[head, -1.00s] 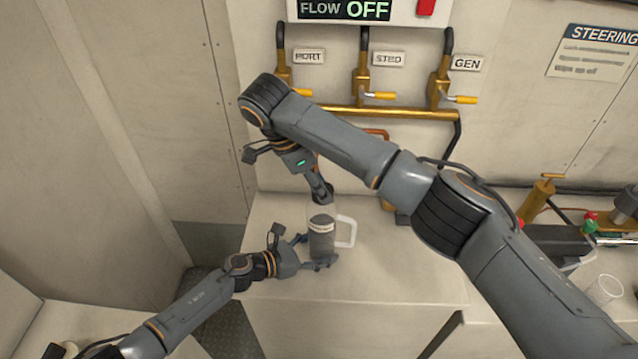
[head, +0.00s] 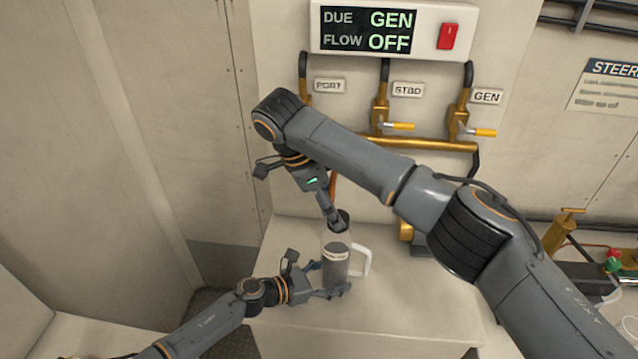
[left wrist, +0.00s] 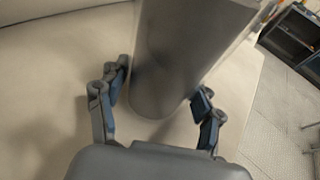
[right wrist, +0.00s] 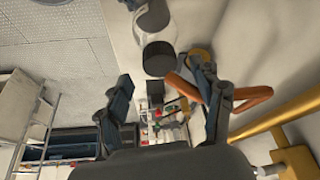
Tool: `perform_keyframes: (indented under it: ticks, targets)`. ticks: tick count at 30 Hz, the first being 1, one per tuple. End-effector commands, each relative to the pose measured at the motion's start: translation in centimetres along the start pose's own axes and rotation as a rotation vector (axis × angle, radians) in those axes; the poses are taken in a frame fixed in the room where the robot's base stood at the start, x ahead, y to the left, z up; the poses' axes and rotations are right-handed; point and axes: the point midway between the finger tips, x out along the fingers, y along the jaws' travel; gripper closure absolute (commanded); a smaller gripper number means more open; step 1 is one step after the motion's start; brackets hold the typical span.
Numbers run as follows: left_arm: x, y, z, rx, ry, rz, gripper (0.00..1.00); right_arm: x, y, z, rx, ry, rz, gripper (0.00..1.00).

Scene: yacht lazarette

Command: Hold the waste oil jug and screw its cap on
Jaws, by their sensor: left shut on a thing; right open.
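The waste oil jug (head: 337,264) stands upright on the pale bench, a clear body with dark contents, a label and a white handle (head: 363,261) on its right. My left gripper (head: 327,284) is shut around its lower body; the left wrist view shows the jug (left wrist: 180,60) between the fingers. A black cap (right wrist: 158,58) sits at the top of the jug's neck in the right wrist view; whether it is threaded tight cannot be told. My right gripper (head: 333,216) is open above the jug, its fingers spread either side of the cap and apart from it.
An orange looped tube (right wrist: 240,98) passes close by a right fingertip; contact is unclear. Brass pipes with yellow-handled valves (head: 398,126) are on the wall behind, under a display (head: 370,30) reading DUE GEN, FLOW OFF. The bench front (head: 400,305) is clear.

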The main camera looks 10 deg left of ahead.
Motion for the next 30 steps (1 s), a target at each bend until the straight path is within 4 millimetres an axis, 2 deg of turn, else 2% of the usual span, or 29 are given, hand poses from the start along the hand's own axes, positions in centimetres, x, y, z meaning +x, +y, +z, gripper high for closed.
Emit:
perform_keyframes:
  ticks: [1,6,12,18,25,26,29,30]
  targets:
    - [0.0,-0.1,0.0,0.000,-0.001,-0.001,0.91,-1.4,-0.1,-0.1,0.000,0.003,-0.006,0.33]
    - [0.0,-0.1,0.0,-0.001,-0.001,-0.001,0.91,-5.1,-0.1,0.0,0.002,0.004,-0.006,0.33]
    - [0.0,0.0,0.0,-0.001,0.000,-0.001,0.91,-8.3,-0.1,0.0,0.002,0.003,-0.003,0.33]
    - [0.0,0.0,0.0,-0.001,0.000,-0.001,0.91,-9.5,0.0,0.1,0.000,0.000,0.000,0.33]
    - [0.0,0.0,0.0,-0.001,0.000,-0.001,0.91,-9.6,0.0,0.1,0.000,0.000,0.000,0.33]
    - [0.0,0.0,0.0,-0.001,0.000,-0.001,0.30,-9.6,0.0,0.1,0.000,0.000,0.000,0.33]
    - [0.0,0.0,0.0,-0.001,0.000,-0.001,0.10,-9.6,0.0,0.1,0.000,0.000,0.000,0.33]
    - [0.0,0.0,0.0,-0.001,0.000,-0.001,0.08,-9.6,0.0,0.1,0.000,0.000,0.000,0.33]
